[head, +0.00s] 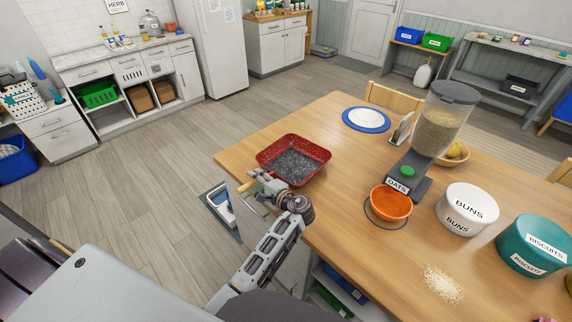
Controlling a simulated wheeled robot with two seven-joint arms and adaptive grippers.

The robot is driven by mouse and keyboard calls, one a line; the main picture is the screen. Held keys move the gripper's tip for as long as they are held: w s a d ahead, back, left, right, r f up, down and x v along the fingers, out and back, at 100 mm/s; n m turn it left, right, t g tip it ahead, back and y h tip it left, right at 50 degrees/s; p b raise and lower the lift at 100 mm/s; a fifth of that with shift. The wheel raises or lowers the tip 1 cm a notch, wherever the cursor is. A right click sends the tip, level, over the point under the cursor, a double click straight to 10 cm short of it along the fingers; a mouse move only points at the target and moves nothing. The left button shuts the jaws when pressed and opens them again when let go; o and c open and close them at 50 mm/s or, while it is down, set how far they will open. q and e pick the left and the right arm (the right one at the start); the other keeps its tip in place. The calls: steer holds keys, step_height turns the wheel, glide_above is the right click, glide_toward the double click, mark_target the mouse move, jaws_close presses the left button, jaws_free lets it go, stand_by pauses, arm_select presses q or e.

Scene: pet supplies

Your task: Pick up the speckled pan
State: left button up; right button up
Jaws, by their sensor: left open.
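The speckled pan (293,162) is square and red with a dark speckled inside. It sits flat on the wooden table (330,222), near the table's left edge. A short light-brown piece, apparently its handle, shows at the pan's near-left side, partly hidden by my gripper. My left gripper (258,183) is open at that near-left side, close to the handle. I cannot tell whether its fingers are around the handle or touch it. My right gripper is not in view.
Right of the pan stand an oats dispenser (436,130), an orange bowl (391,203), a white buns tin (467,209) and a teal biscuits tin (532,246). A blue-rimmed plate (367,119) lies behind. Spilled grains (443,284) lie in front. Table between pan and bowl is clear.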

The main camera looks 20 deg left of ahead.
arm_select(q)
steer(key=shift+s+d+r, duration=0.1)
steer(key=shift+c, duration=1.2)
jaws_close()
steer(key=shift+r, duration=0.1)
